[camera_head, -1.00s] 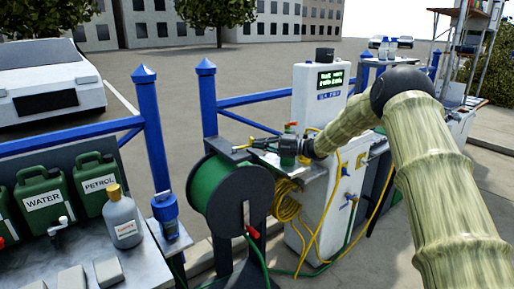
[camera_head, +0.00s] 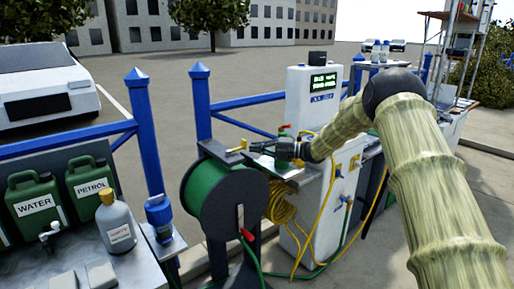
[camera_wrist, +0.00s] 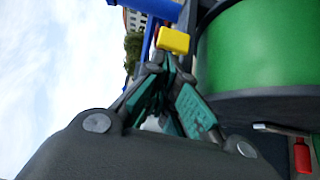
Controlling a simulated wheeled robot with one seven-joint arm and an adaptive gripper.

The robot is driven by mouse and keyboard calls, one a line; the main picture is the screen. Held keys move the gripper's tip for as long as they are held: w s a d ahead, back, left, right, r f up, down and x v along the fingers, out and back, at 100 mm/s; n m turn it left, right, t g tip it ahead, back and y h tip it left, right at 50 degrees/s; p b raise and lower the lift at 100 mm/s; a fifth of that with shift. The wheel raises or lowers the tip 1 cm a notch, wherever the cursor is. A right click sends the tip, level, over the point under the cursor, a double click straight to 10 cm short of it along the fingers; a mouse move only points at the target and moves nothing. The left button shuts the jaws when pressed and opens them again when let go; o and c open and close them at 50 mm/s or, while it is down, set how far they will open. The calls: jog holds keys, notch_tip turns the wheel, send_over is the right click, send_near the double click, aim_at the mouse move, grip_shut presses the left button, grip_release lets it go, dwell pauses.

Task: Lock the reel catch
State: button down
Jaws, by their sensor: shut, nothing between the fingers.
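The green hose reel (camera_head: 225,200) has dark round side discs and stands on the stand in the middle of the head view. A small yellow piece (camera_head: 237,149), which looks like the catch handle, sits above the reel's top edge. In the wrist view this yellow block (camera_wrist: 173,40) is just beyond my fingertips, beside the green drum (camera_wrist: 255,45). My gripper (camera_head: 252,147) is shut and empty, reaching left above the reel with its tips close to the yellow piece. Its teal-padded fingers (camera_wrist: 166,68) converge in the wrist view. I cannot tell whether they touch the yellow block.
A red-handled crank (camera_head: 246,234) is on the reel's near disc. A white pump cabinet (camera_head: 312,95) with a display stands behind my gripper. Yellow hose (camera_head: 281,203) hangs right of the reel. Blue rails and posts (camera_head: 203,105) stand behind. Jerrycans (camera_head: 37,203) are on the left bench.

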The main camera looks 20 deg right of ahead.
jog(key=s+v, duration=0.1)
jog(key=v, duration=1.1)
jog(key=s+a+f+m+t+h+p, duration=0.1)
jog(key=a+f+m+t+h+p, duration=0.1)
jog(key=a+f+m, duration=0.4)
jog(key=s+a+f+m+t+h+p, duration=0.1)
jog(key=a+f+m+h, duration=0.2)
jog(key=f, duration=0.5)
jog(key=s+a+f+m+g+h+p, duration=0.1)
jog(key=s+a+f+m+h+p, duration=0.15)
jog(key=s+f+m, duration=0.5)
jog(key=s+a+f+m+g+h+p, duration=0.15)
jog(key=s+a+f+m, duration=0.25)
jog(key=s+f, duration=0.5)
jog(key=s+f+m+g+h+p, duration=0.1)
jog(key=s+f+m+g+h, duration=0.1)
jog(key=s, duration=1.2)
jog(key=s+a+f+m+g+h+p, duration=0.1)
jog(key=s+f+m+g+h+p, duration=0.1)
jog(key=s, duration=1.2)
jog(key=s+a+f+m+g+h+p, duration=0.1)
jog(key=s+f+m+g, duration=0.3)
jog(key=s, duration=1.1)
jog(key=shift+a+m+g+h, duration=0.15)
jog(key=shift+m+g+h, duration=0.55)
jog(key=shift+m+g, duration=0.2)
